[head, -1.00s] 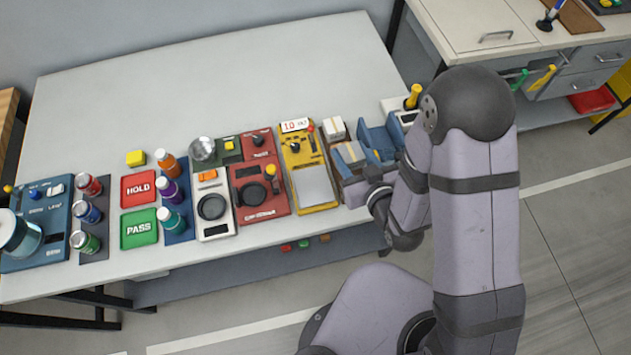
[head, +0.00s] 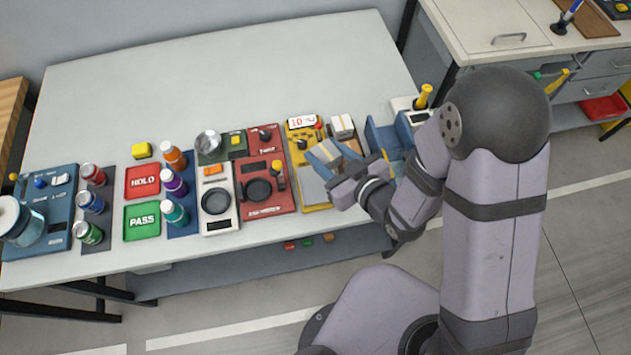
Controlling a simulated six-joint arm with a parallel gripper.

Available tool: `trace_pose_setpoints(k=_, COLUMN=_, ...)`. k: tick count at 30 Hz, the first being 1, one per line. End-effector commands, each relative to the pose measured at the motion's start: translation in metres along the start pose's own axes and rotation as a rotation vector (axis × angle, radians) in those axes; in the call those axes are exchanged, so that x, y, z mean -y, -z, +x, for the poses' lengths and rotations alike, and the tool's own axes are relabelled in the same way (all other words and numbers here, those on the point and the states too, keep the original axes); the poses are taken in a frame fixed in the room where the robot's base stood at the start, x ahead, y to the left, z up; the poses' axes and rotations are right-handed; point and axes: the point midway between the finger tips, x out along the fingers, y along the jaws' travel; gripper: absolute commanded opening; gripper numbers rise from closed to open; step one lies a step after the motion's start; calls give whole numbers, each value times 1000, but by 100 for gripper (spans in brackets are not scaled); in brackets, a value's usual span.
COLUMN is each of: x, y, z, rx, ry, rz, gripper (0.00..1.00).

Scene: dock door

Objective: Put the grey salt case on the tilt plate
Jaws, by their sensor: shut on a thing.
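My gripper (head: 326,152) has blue fingers and is shut on a small grey-tan case (head: 329,150) with a pale band across its top. The case is partly hidden by the fingers. I hold it at the right side of the yellow device, beside and above the bare grey plate (head: 314,190) at its front. This plate looks like the tilt plate, but I cannot tell for sure. I see no clear contact between case and plate. A second, similar pale-banded case (head: 342,126) stands behind my gripper.
A blue cradle (head: 383,142) stands right of my gripper, with a yellow-topped handle (head: 423,97) behind it. A red device (head: 262,175) with a black round pan lies left of the yellow one. Several bottles stand further left. The back of the table (head: 230,85) is clear.

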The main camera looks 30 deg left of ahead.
Motion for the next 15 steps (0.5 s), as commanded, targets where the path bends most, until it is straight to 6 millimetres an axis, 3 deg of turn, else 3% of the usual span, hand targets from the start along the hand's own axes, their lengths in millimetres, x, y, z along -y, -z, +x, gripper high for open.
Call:
trace_pose_setpoints(k=8, x=0, y=-8, z=2, rx=-2, ry=-1, rz=0, gripper=17)
trace_pose_setpoints(k=15, x=0, y=-34, z=12, rx=0, ry=-1, rz=2, gripper=17)
